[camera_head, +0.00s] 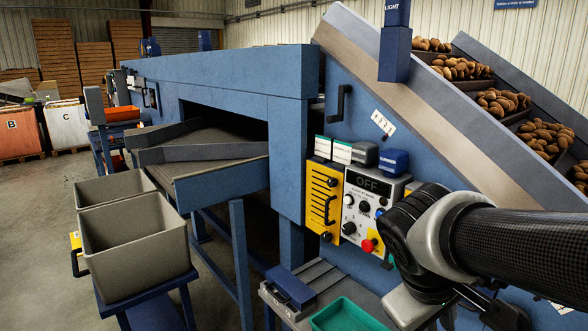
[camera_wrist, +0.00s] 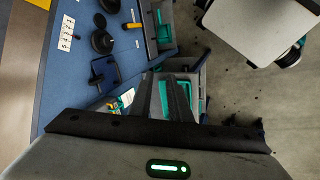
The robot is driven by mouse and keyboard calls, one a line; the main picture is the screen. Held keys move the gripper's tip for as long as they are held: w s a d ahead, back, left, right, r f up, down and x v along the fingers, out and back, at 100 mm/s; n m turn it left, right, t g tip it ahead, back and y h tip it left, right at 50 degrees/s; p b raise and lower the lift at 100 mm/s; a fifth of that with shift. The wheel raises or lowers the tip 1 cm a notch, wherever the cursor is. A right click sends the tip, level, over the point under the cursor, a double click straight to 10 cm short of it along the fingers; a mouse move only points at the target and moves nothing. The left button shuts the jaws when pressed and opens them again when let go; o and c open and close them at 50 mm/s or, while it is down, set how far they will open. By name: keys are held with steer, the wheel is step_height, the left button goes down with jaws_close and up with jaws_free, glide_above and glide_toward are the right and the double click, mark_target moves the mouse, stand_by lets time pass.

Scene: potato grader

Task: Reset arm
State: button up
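My arm (camera_head: 520,245) reaches in from the right in the head view, bent in front of the blue grader's control panel. My gripper is low in that view, mostly hidden behind the wrist and cut by the bottom edge. In the wrist view my gripper (camera_wrist: 166,98) points down, with dark fingers close together over grey and teal trays. I cannot make out the gap between the fingertips, and no held object is visible.
The control panel (camera_head: 362,205) with a red knob (camera_head: 368,245) stands close to my arm. A teal tray (camera_head: 346,316) lies below it. Grey bins (camera_head: 137,240) stand at left on a blue stand. Potatoes (camera_head: 503,101) fill the sloped conveyor. Open floor (camera_head: 40,230) lies at far left.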

steer(key=s+a+r+m+t+y, duration=0.3)
steer(key=s+a+r+m+y, duration=0.15)
steer(key=a, duration=0.45)
step_height(320, 180, up, 21)
steer(key=p, duration=2.2)
steer(key=shift+w+d, duration=0.2)
steer(key=shift+d, duration=0.1)
